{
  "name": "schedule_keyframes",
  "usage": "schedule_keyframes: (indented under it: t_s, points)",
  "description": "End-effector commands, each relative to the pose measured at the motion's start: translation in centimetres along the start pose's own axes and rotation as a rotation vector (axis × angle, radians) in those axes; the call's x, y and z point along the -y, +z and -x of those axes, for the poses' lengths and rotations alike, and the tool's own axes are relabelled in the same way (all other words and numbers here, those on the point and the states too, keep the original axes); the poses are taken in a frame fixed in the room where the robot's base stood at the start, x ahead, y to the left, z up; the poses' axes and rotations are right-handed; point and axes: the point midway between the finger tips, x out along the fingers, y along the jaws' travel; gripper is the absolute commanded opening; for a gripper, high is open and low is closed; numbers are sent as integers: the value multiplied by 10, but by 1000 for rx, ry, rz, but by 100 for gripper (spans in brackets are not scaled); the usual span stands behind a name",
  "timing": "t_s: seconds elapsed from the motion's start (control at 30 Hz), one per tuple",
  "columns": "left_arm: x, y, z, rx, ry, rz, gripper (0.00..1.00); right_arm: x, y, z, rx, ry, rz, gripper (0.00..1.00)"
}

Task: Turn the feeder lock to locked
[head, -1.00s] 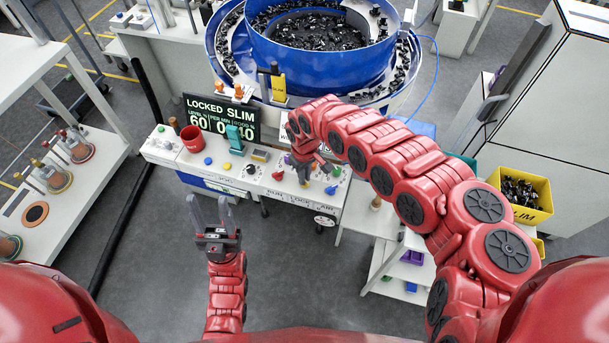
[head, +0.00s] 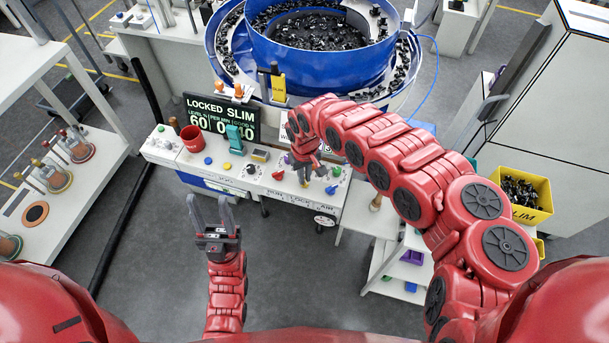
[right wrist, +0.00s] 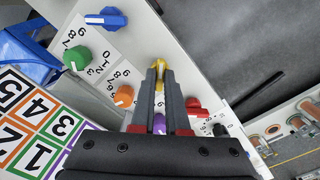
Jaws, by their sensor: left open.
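The control panel (head: 225,172) carries a row of knobs with printed labels, partly RUN, LOCK and AIR. The lock knob (right wrist: 159,66) is yellow and shows in the right wrist view between my right gripper's fingertips. My right gripper (right wrist: 159,76) appears shut on this yellow knob, its fingers close on both sides. In the head view my right gripper (head: 304,180) is low over the panel and hides most of the knob. The display (head: 222,117) reads LOCKED SLIM. My left gripper (head: 210,208) is open and empty in front of the panel.
Close to the right gripper are a blue lever (right wrist: 107,18), an orange knob (right wrist: 124,96), a red knob (right wrist: 194,104) and a purple knob (right wrist: 159,122). The blue bowl feeder (head: 300,75) is behind.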

Motion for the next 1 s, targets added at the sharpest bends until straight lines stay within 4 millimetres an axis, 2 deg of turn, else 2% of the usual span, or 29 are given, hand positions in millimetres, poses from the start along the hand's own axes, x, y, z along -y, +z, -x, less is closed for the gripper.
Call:
schedule_keyframes:
  t_s: [0.03,0.17,0.57,0.77,1.0]
  points:
    - [0,0,0,0,0,0,50,0,-1,0,-2,0,-1,20]
    - [0,0,0,0,0,0,50,0,0,0,-1,0,-1,42]
    - [0,0,1,0,0,0,50,-1,-1,6,-3,1,0,42]
    - [0,1,7,0,0,0,50,-3,-1,34,-4,6,0,42]
    - [-1,4,21,0,0,0,50,-3,-3,94,-10,5,-1,42]
